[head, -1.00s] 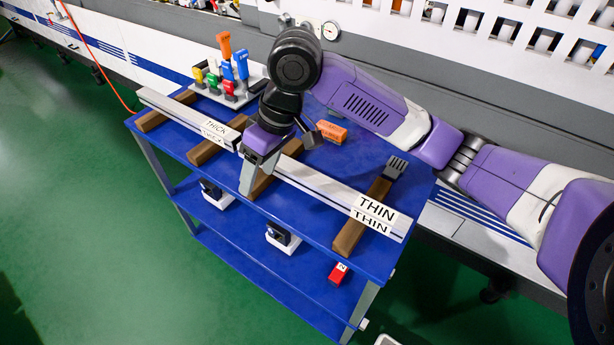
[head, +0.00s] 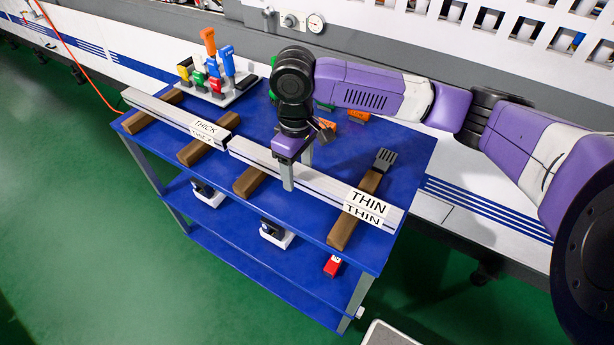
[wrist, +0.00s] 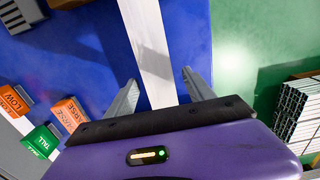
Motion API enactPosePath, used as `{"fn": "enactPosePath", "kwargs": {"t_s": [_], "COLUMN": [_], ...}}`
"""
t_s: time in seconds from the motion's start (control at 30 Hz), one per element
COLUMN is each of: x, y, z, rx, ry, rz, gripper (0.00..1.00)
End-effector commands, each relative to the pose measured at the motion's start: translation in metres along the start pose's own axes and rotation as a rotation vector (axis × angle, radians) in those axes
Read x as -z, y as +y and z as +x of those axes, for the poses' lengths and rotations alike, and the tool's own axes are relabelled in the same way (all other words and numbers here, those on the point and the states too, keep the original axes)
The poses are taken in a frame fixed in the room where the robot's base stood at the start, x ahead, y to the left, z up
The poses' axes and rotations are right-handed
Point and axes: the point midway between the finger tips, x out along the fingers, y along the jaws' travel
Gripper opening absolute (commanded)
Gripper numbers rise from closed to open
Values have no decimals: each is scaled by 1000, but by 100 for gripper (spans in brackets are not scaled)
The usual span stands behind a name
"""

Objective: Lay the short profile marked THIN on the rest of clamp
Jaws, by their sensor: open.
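The short profile marked THIN (head: 326,187) lies across two wooden blocks on the blue cart's top, its label at the right end. It also shows in the wrist view as a pale bar (wrist: 152,50). My gripper (head: 298,173) is over the profile, left of its middle. In the wrist view its two fingers (wrist: 160,92) are apart, one on each side of the profile, and nothing is held between them. I cannot tell whether the fingers touch the profile. The clamp's rest is not identifiable in these views.
The profile marked THICK (head: 160,107) lies to the left on its own wooden blocks (head: 208,139). A rack of coloured-handled tools (head: 216,75) stands at the back left. Orange and green blocks (wrist: 70,115) are near the gripper.

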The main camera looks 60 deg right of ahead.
Motion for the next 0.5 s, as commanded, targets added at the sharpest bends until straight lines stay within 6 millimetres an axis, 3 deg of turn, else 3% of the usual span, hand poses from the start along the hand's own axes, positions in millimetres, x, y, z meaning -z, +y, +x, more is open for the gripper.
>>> {"fn": "enactPosePath", "kwargs": {"t_s": [0.3,0.5], "x": [0,0], "y": [0,0], "z": [5,5], "rx": [0,0], "ry": [2,2], "rz": [0,0], "gripper": [60,21]}}
